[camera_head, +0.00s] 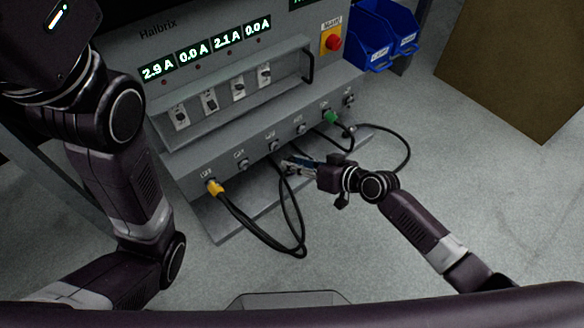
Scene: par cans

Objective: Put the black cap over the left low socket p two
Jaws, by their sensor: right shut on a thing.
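The grey power cabinet has a low row of sockets along its sloped front. The left low socket p two (243,164) looks to be the second from the left, right of the yellow plug (214,187). It shows as a small grey fitting with no black cap visible on it. My right gripper (292,163) is in front of the middle of this row, below the third socket (273,146). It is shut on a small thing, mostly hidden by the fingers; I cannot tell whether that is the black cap. My left arm is at the left; its gripper is out of view.
Black cables (262,236) loop from the yellow plug and near my right gripper over the ledge and floor. A green plug (330,117) has another cable at the right. Blue bins (372,38) and a red stop button (334,43) are up right.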

